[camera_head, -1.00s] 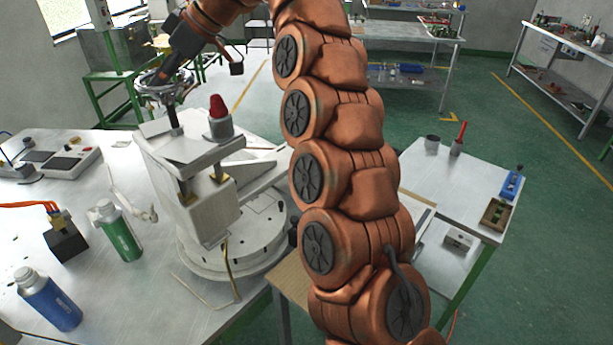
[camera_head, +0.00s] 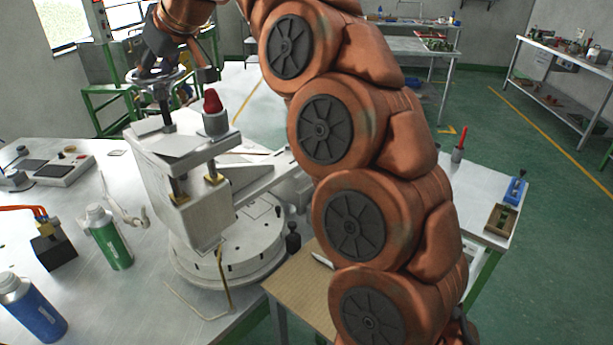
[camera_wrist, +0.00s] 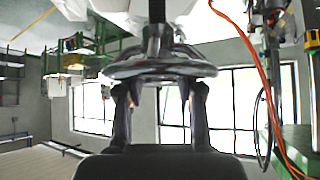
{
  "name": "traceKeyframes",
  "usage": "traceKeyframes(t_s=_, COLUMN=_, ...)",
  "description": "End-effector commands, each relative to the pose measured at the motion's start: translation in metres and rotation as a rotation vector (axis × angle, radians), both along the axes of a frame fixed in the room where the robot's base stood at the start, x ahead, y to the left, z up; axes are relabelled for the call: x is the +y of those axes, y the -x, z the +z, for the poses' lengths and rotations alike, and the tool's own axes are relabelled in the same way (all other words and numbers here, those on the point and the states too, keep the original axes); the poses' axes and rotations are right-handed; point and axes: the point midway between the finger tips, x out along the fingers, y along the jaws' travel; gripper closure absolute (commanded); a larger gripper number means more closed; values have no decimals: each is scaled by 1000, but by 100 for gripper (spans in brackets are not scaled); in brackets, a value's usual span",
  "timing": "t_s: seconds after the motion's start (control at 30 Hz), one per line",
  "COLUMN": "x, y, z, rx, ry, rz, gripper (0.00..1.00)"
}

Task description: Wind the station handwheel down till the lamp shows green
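The station handwheel (camera_head: 152,76) is a grey metal ring on a vertical screw, above the white press-like station (camera_head: 190,200). In the wrist view the handwheel (camera_wrist: 160,64) lies across the fingertips, with its screw behind it. My gripper (camera_wrist: 160,92) has its two dark fingers well apart, their tips at the wheel. Whether they touch the rim is not clear. In the head view my gripper is at the handwheel, mostly hidden by my wrist. The lamp (camera_head: 213,101) on top of the station is red.
A green bottle (camera_head: 108,238), a blue bottle (camera_head: 35,308) and a black block (camera_head: 53,250) stand left of the station on the metal table. A control box (camera_head: 65,168) lies farther back. A side table (camera_head: 468,190) stands right of my arm.

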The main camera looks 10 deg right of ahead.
Motion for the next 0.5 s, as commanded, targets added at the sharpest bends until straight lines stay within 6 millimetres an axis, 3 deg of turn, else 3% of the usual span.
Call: traceKeyframes(t_s=0.5, x=3, y=-1, z=-4, rx=-1, ry=3, rz=-383, gripper=63)
